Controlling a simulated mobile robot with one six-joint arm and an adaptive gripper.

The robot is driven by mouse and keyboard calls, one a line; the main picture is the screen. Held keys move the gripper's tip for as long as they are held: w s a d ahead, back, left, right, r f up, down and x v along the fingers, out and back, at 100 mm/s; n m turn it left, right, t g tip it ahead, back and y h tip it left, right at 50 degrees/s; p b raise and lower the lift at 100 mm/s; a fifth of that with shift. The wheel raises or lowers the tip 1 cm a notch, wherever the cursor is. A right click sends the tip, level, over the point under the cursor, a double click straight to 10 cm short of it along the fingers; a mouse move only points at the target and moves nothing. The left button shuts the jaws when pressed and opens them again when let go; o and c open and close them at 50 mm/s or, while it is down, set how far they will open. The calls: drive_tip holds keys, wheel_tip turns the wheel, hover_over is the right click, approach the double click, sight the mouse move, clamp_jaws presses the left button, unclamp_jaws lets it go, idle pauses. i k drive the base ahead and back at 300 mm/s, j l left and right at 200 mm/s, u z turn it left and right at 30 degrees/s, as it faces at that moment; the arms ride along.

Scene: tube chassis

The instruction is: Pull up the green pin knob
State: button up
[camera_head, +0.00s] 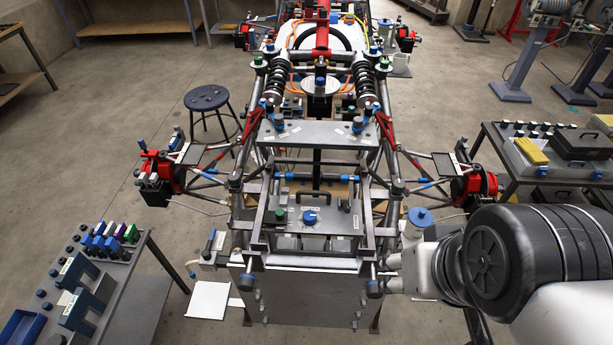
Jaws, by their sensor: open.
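Small green-topped knobs sit at the upper ends of the chassis, a left one (258,59) and a right one (381,62), near the black coil springs. I cannot tell which, if either, is the pin knob, and their pin shafts are too small to make out. Another green piece (131,231) stands among coloured parts on the left bench. My arm comes in from the lower right, large and close to the camera, toward the chassis's right front side.
The tube chassis (247,190) fills the middle, with a grey panel box (335,222) bearing a blue dial (310,217). A left bench (125,285) and a right bench (520,180) flank it. A dark stool (206,98) stands at left. Open floor lies between.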

sight(280, 213)
drive_tip(key=k, duration=1.1)
drive_tip(key=k+u, duration=0.15)
drive_tip(key=u, duration=1.9)
drive_tip(key=l+u, duration=0.2)
drive_tip(key=l, duration=0.3)
drive_tip(key=k+l+u, duration=0.15)
drive_tip(key=l, duration=0.3)
drive_tip(key=l+u, duration=0.2)
drive_tip(key=l, duration=0.25)
drive_tip(key=k+l+u, duration=0.15)
drive_tip(key=l, duration=0.3)
drive_tip(key=k+l+u, duration=0.2)
drive_tip(key=l, duration=0.25)
drive_tip(key=k+l, duration=0.15)
drive_tip(key=l, duration=0.3)
drive_tip(key=k+l, duration=0.1)
drive_tip(key=l, duration=0.3)
drive_tip(key=k+l, duration=0.15)
drive_tip(key=l, duration=0.3)
drive_tip(key=k+l, duration=0.1)
drive_tip(key=l, duration=0.3)
drive_tip(key=k+l, duration=0.15)
drive_tip(key=l, duration=0.3)
